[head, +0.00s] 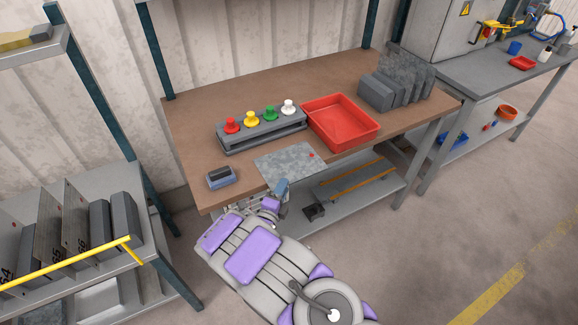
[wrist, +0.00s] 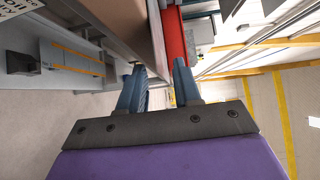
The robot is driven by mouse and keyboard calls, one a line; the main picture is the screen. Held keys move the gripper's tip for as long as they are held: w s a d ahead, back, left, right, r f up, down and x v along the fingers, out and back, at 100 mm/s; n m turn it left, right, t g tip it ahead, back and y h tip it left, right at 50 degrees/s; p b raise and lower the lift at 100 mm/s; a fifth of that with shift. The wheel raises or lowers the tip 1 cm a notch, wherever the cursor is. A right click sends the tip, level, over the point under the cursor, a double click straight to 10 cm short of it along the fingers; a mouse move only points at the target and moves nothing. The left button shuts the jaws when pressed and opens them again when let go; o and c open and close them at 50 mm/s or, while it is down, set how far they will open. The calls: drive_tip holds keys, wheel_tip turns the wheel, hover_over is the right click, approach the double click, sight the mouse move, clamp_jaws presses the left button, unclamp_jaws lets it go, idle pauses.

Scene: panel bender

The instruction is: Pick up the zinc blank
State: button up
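The zinc blank (head: 285,162) is a flat, mottled grey sheet with a red dot near its right corner. It lies at the front edge of the brown workbench in the head view. My gripper (head: 281,189) is at the blank's front edge, and one blue finger overlaps that edge in the picture. In the wrist view my gripper (wrist: 159,78) has its two blue fingers apart. A thin grey strip, seemingly the blank edge-on, shows in line with the gap. I cannot tell whether either finger touches it.
On the workbench (head: 190,130) stand a red tray (head: 341,122), a grey stand with coloured knobs (head: 262,130), a small blue-grey block (head: 220,178) and a rack of grey plates (head: 395,88). A lower shelf (head: 385,190) lies below. A shelf unit (head: 120,175) stands left.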

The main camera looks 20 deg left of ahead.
drive_tip(key=shift+w+d, duration=0.2)
drive_tip(key=shift+w, duration=1)
drive_tip(key=shift+c, duration=0.4)
clamp_jaws()
